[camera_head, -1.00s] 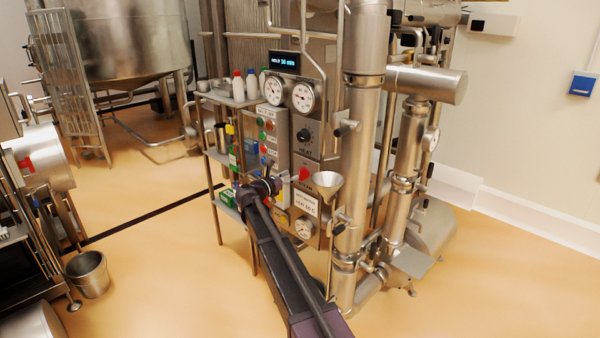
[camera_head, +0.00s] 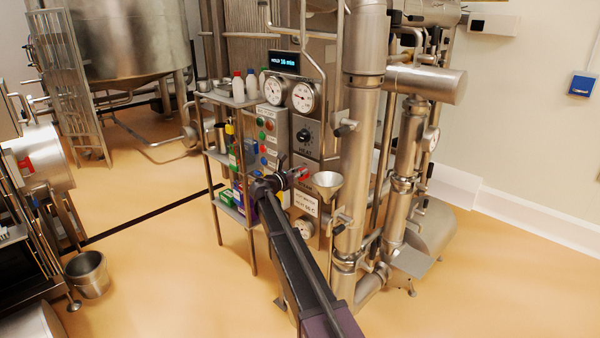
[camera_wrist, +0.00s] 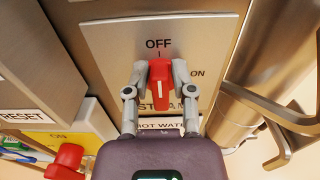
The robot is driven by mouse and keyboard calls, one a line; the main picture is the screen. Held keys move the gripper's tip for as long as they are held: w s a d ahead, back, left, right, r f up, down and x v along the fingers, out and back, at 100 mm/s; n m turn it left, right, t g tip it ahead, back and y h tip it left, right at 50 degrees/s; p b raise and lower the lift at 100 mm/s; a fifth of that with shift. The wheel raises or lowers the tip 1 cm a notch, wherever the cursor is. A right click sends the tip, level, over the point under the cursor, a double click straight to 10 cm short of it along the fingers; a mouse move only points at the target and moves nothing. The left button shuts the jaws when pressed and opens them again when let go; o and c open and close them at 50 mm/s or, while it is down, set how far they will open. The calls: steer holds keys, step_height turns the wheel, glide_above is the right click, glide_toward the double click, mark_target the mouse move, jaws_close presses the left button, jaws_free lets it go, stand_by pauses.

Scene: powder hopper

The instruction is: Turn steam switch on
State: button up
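The steam switch is a red knob (camera_wrist: 161,88) on a metal plate (camera_wrist: 110,45), in the wrist view. Its white line points up at OFF; ON is marked to its right.
A second red knob (camera_wrist: 65,160) is close at lower left, near a yellow plate (camera_wrist: 58,140). A metal pipe with a handle (camera_wrist: 290,117) stands at right. In the head view, a funnel (camera_head: 327,184) is just right of my gripper, and shelves with bottles (camera_head: 238,86) are left.

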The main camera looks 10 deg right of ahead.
jaws_close()
steer(key=shift+m, duration=0.5)
steer(key=m, duration=0.3)
steer(key=shift+s+d+f+m, duration=0.1)
steer(key=shift+s+d+m, duration=0.1)
steer(key=shift+s+m, duration=0.1)
steer(key=m, duration=0.4)
steer(key=f+m+b, duration=0.1)
steer(key=m, duration=0.3)
steer(key=s+m, duration=0.1)
steer(key=m, duration=0.4)
steer(key=shift+d+f+b, duration=0.3)
steer(key=shift+d+b, duration=0.05)
steer(key=shift+b, duration=0.05)
